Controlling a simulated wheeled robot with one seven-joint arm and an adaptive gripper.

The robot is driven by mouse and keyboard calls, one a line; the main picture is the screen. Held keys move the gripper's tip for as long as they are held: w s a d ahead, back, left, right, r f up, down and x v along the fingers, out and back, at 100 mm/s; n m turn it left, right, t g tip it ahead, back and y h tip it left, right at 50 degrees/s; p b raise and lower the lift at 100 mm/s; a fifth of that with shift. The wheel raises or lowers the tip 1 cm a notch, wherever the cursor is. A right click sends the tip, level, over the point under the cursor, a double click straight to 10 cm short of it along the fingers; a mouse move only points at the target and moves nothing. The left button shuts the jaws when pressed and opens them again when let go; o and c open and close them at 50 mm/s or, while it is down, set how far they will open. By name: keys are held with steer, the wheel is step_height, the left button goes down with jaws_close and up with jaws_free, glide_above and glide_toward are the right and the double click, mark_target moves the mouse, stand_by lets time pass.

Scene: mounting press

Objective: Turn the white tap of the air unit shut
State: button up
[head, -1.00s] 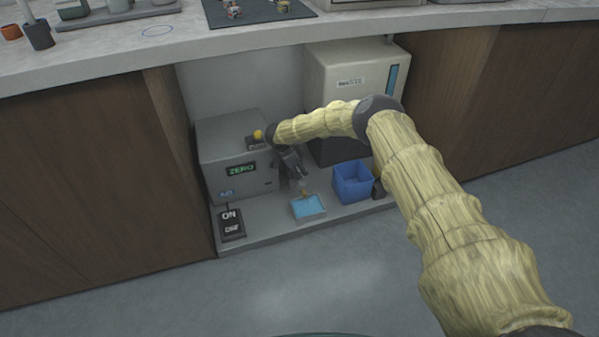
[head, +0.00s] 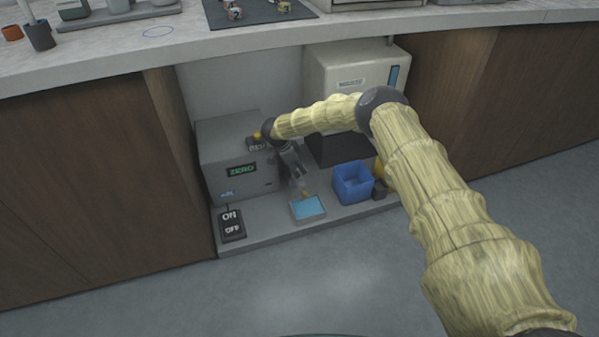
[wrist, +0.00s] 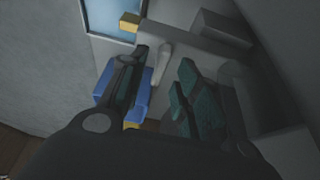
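The grey unit (head: 215,160) with a green ZERO display stands at the left of the low shelf under the counter. In the wrist view a pale lever, seemingly the white tap (wrist: 163,62), shows between and just beyond my fingertips. In the head view my arm and gripper hide the tap. My gripper (head: 295,172) points down at the right side of the unit. In the wrist view my gripper (wrist: 164,72) is open, with dark fingers and green pads apart on either side of the lever. I cannot tell whether a finger touches it.
A light blue tray (head: 308,208) lies in front of my gripper. A blue bin (head: 352,184) stands to its right, before a white cabinet (head: 330,75). An ON/OFF switch (head: 231,225) is at the shelf's front left. The counter (head: 110,55) overhangs the recess.

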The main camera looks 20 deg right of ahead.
steer(key=v, duration=0.9)
